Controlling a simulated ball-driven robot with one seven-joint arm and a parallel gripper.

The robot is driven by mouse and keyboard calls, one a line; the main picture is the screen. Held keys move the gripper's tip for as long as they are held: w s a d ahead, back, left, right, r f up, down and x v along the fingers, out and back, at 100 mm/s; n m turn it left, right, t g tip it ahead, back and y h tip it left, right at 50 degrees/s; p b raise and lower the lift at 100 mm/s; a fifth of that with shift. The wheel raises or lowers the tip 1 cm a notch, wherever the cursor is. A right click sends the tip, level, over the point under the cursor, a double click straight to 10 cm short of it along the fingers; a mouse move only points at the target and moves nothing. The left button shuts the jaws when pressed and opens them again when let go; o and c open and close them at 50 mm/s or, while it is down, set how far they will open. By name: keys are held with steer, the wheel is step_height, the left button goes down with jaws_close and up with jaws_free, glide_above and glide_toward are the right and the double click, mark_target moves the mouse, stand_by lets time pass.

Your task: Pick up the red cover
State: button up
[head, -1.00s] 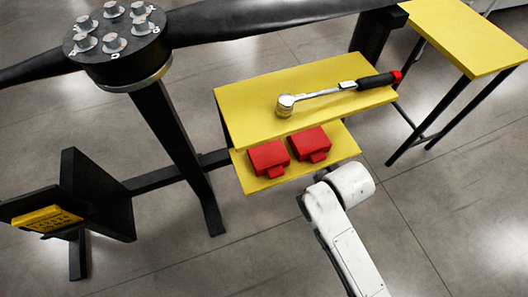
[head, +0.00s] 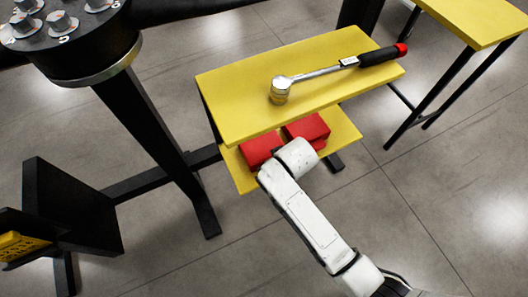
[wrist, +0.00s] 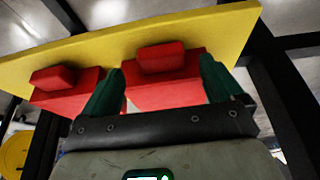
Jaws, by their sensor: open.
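Two red covers sit side by side on the lower yellow shelf (head: 342,132). In the head view, the left cover (head: 260,147) and the right cover (head: 310,128) are partly hidden by my white arm. In the wrist view, my gripper (wrist: 162,66) is open, with one green finger on each side of a red cover (wrist: 165,85). That cover is between or just beyond the fingers; I cannot tell whether they touch it. The other red cover (wrist: 66,92) lies to the left, outside the fingers. My gripper is hidden in the head view.
The upper yellow shelf (head: 240,95) overhangs the covers from behind and holds a torque wrench (head: 320,72). A black stand (head: 150,120) rises on the left, and a yellow table (head: 475,20) stands at upper right. The floor at right is clear.

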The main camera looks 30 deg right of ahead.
steer(key=b+x, duration=0.1)
steer(key=x, duration=0.2)
steer(key=shift+a+f, duration=0.1)
steer(key=shift+f, duration=0.15)
steer(key=shift+s, duration=0.1)
steer(key=c, duration=1.6)
steer(key=shift+r, duration=0.1)
